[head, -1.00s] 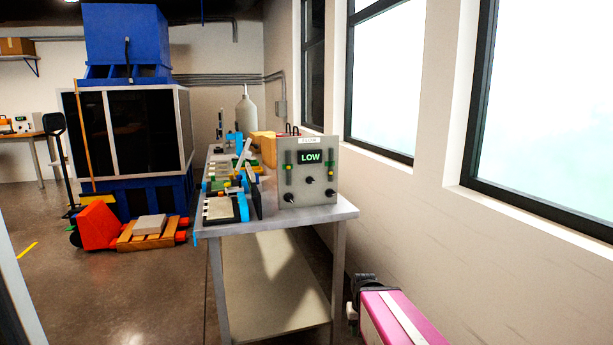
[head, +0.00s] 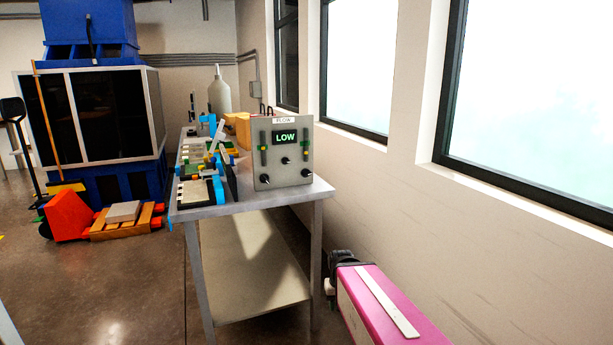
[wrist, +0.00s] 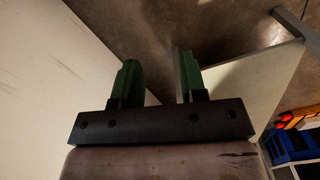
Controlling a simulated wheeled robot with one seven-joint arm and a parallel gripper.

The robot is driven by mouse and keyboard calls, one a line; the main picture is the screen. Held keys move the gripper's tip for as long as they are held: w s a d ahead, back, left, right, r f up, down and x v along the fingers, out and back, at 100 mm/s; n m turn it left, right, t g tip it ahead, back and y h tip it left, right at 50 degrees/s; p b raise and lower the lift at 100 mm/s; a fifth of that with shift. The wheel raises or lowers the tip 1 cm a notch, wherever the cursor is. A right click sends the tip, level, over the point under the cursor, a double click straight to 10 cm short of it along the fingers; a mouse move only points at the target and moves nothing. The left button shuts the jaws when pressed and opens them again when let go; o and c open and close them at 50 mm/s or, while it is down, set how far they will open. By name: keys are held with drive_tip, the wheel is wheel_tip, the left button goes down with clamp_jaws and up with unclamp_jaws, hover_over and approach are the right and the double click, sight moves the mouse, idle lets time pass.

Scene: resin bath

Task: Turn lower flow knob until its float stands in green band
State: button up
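The grey flow panel (head: 284,178) stands upright on the near end of the metal bench, and its display (head: 285,137) reads LOW. Two vertical float gauges, the left one (head: 264,150) and the right one (head: 305,148), each show green and yellow marks too small to tell apart. One dark knob (head: 285,160) sits mid-panel, with a lower left knob (head: 265,180) and a lower right knob (head: 306,173) near the bottom. My gripper is open and empty in the wrist view (wrist: 158,80), its two green fingers apart. It is well away from the panel.
The metal bench (head: 320,189) has a lower shelf and holds fixtures (head: 202,190) left of the panel. A wall with windows (head: 390,210) runs along the right. A pallet jack (head: 70,217) stands at the left. Floor (head: 130,280) is clear in front of it.

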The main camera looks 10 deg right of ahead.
drive_tip(key=shift+o, duration=0.2)
drive_tip(key=o, duration=0.5)
drive_tip(key=shift+w, duration=0.1)
drive_tip(key=w+d+r+n+t+h, duration=0.2)
drive_tip(key=w+r+n+t, duration=0.1)
drive_tip(key=w, duration=0.2)
drive_tip(key=w+d+r+n+t+h, duration=0.1)
drive_tip(key=w+d+r+n+t, duration=0.15)
drive_tip(key=w, duration=0.25)
drive_tip(key=n+t+y, duration=0.8)
drive_tip(key=n+t, duration=0.4)
drive_tip(key=n, duration=2.4)
approach(307, 174)
drive_tip(key=x, duration=1)
drive_tip(key=shift+w+d, duration=0.1)
